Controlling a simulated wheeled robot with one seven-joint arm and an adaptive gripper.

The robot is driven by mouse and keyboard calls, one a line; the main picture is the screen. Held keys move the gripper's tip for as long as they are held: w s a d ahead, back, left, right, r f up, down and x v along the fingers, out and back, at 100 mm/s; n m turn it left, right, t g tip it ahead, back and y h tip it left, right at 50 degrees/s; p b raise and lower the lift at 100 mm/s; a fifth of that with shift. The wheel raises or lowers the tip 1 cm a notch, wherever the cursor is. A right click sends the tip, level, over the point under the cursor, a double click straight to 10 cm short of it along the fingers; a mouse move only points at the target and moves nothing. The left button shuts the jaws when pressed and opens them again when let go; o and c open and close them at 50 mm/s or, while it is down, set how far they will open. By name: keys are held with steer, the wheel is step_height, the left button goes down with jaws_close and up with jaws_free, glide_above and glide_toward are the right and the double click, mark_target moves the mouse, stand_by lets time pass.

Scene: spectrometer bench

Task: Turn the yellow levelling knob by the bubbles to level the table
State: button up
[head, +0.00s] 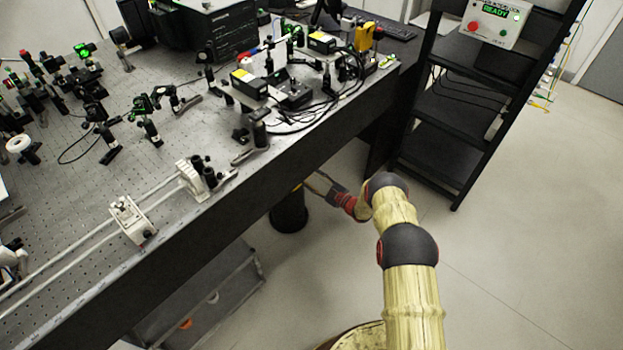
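A small patch of yellow, apparently the levelling knob (297,187), shows at the top of a black table leg (289,212) under the bench edge. It is mostly hidden by the bench and my gripper. My arm reaches in from the lower right, and my gripper (311,181) is at the leg, beside or around the yellow part; I cannot tell whether it touches. Its fingers are too small and dark to read as open or shut. A small yellow-green item, possibly a bubble level (388,61), lies at the table's far right corner; its bubble cannot be read.
The optical table (75,185) is crowded with optics, cables and a rail (80,245). A black rack (455,125) with a control box (493,22) reading READY stands at right. A grey cabinet (215,295) sits under the bench. The floor (535,230) at right is clear.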

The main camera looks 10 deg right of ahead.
steer(key=v, duration=1.2)
stand_by(0.3)
